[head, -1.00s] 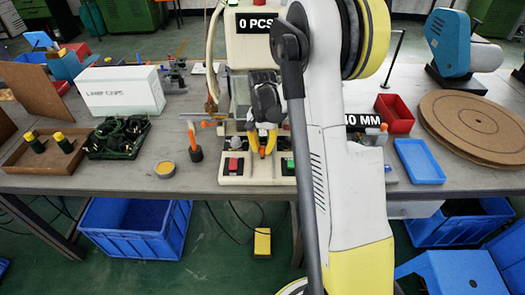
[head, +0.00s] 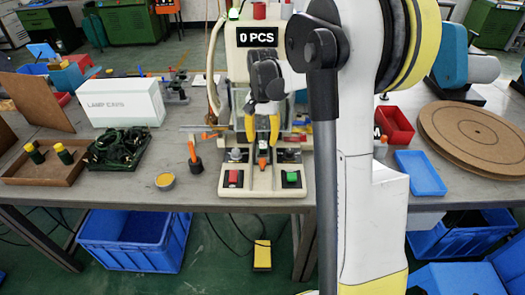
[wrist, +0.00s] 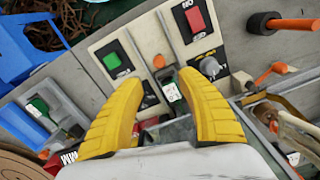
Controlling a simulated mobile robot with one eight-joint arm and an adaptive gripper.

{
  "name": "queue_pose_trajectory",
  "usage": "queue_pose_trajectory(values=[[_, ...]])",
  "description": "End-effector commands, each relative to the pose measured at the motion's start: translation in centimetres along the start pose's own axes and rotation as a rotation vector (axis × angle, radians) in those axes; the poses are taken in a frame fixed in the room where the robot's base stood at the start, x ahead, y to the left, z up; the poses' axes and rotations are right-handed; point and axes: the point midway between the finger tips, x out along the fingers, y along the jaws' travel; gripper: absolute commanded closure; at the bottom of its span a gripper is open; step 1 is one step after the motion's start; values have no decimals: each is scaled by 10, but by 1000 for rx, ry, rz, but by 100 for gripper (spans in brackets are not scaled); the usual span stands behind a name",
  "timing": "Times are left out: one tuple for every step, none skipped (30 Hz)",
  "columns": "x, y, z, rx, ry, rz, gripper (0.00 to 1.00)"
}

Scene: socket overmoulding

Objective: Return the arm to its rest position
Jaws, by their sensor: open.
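My gripper (head: 262,128) is open, its two yellow fingers pointing down over the front of the cream moulding machine (head: 248,30). In the wrist view my gripper (wrist: 158,108) shows both fingers spread apart with nothing held between them. My white and yellow arm stands upright in the right half of the head view and hides part of the bench behind it. Below the fingers, the machine base carries a red button (head: 234,177) and a green button (head: 291,177). A small orange-tipped part (head: 263,146) stands between these buttons.
The grey bench (head: 120,190) holds a lamp caps box (head: 122,103), a tray of dark cords (head: 118,148) and an orange-handled tool (head: 193,155) on the left. On the right are a red bin (head: 395,126), a blue tray (head: 420,172) and round brown boards (head: 475,132). Blue crates (head: 125,245) sit below.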

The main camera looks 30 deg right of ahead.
Motion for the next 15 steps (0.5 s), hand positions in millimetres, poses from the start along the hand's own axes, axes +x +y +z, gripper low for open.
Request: queue_pose_trajectory(values=[[-7, 0, 0, 0, 0, 0, 56], [-11, 0, 0, 0, 0, 0, 56], [-15, 0, 0, 0, 0, 0, 56], [-17, 0, 0, 0, 0, 0, 56], [-19, 0, 0, 0, 0, 0, 56], [-21, 0, 0, 0, 0, 0, 56], [-22, 0, 0, 0, 0, 0, 56], [-22, 0, 0, 0, 0, 0, 56], [-22, 0, 0, 0, 0, 0, 56], [-22, 0, 0, 0, 0, 0, 56], [-22, 0, 0, 0, 0, 0, 56], [-22, 0, 0, 0, 0, 0, 56], [-22, 0, 0, 0, 0, 0, 56], [-22, 0, 0, 0, 0, 0, 56], [-22, 0, 0, 0, 0, 0, 56]])
